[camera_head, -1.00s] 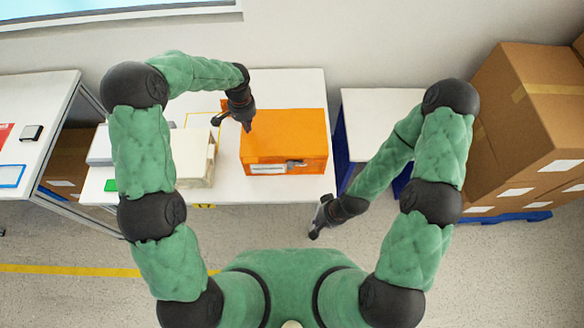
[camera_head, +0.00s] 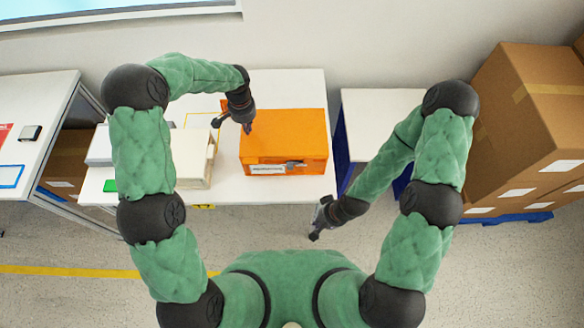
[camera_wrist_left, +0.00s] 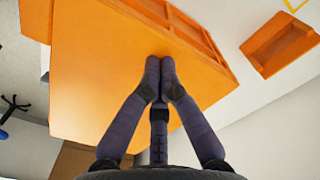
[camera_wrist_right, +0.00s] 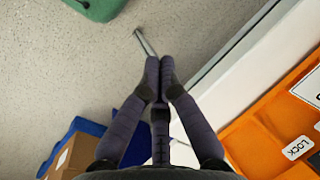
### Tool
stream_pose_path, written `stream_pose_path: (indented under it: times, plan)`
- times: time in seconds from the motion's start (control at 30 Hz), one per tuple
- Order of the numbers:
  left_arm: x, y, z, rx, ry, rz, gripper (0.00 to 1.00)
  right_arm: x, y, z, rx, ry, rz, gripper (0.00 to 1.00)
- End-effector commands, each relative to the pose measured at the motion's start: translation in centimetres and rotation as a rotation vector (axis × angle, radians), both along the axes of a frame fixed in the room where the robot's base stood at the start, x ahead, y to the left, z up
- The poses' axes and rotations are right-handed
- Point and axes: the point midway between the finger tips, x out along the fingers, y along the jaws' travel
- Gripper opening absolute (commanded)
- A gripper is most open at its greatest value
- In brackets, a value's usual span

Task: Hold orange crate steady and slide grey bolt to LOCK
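The orange crate (camera_head: 283,132) stands on the white table, with the grey bolt (camera_head: 296,164) on its front face beside a white label. In the right wrist view the crate (camera_wrist_right: 262,128) is at the right edge with a LOCK label (camera_wrist_right: 298,148); the bolt cannot be made out there. My left gripper (camera_head: 247,130) is shut, with its tips at the crate's top left; contact is unclear. In the left wrist view its fingertips (camera_wrist_left: 160,72) meet in front of the orange surface.
A cream box (camera_head: 190,160) stands on the table left of the crate. A small orange tray (camera_wrist_left: 280,43) lies on the table in the left wrist view. Cardboard boxes (camera_head: 530,110) are stacked at the right. A thin metal rod (camera_wrist_right: 145,42) shows beyond the right fingertips.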

Motion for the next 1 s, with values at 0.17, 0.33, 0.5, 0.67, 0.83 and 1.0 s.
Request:
stream_pose_path:
  times: [0.17,0.33,0.5,0.67,0.83,1.0]
  plan:
    - [-0.1,0.0,-0.2,0.0,0.002,-0.001,0.0,0.0,0.0,0.0,0.0,0.0,0.0,0.0]
    - [-0.1,0.0,-0.3,0.0,0.004,-0.001,0.0,0.0,0.0,0.0,0.0,0.0,0.0,0.16]
    - [-0.2,0.0,-0.3,0.0,0.004,-0.001,0.0,0.9,0.6,0.2,-0.018,-0.038,0.003,0.41]
    - [-0.2,-0.1,-0.4,0.0,0.006,-0.001,0.0,3.1,2.1,1.1,-0.068,-0.146,0.004,0.41]
    - [-0.2,0.0,-0.4,0.0,0.006,-0.001,0.0,5.6,4.2,2.7,-0.141,-0.309,0.005,0.41]
    - [-0.3,-0.1,-0.5,0.0,0.007,-0.002,0.0,7.4,6.0,4.7,-0.211,-0.478,0.005,0.41]
